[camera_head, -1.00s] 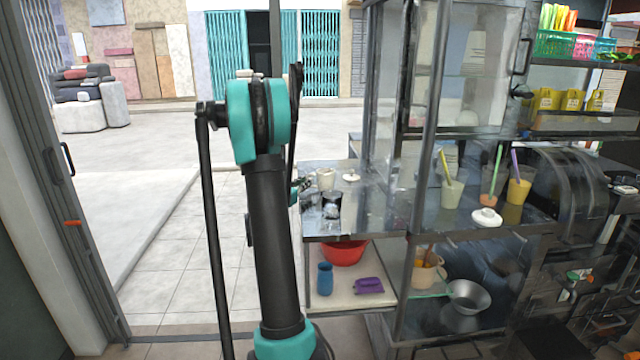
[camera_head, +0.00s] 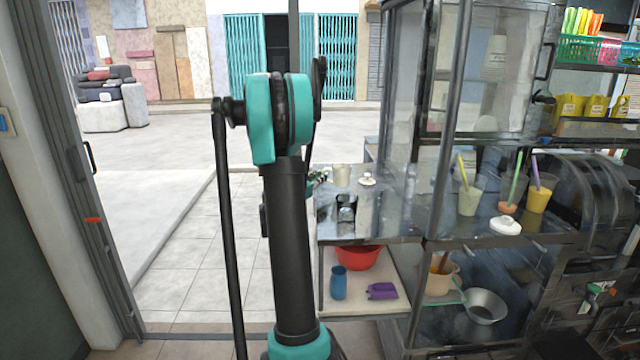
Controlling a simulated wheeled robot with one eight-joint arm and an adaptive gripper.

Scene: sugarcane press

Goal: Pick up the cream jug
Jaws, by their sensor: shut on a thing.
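The cream jug (camera_head: 342,175) is a small pale cup-like vessel, upright, over the far left part of the metal counter (camera_head: 385,222). My gripper (camera_head: 321,178) is at the jug's left side and shut on it. The fingers are small in view and partly hidden behind my own black and teal arm. The gap between the jug's base and the counter is too small to make out clearly.
A white lid (camera_head: 367,180) lies right of the jug. A dark container with a clear glass (camera_head: 347,212) stands in front. A glass cabinet (camera_head: 405,110) rises at the right. A red bowl (camera_head: 360,257) and blue cup (camera_head: 339,283) are on the shelf below.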

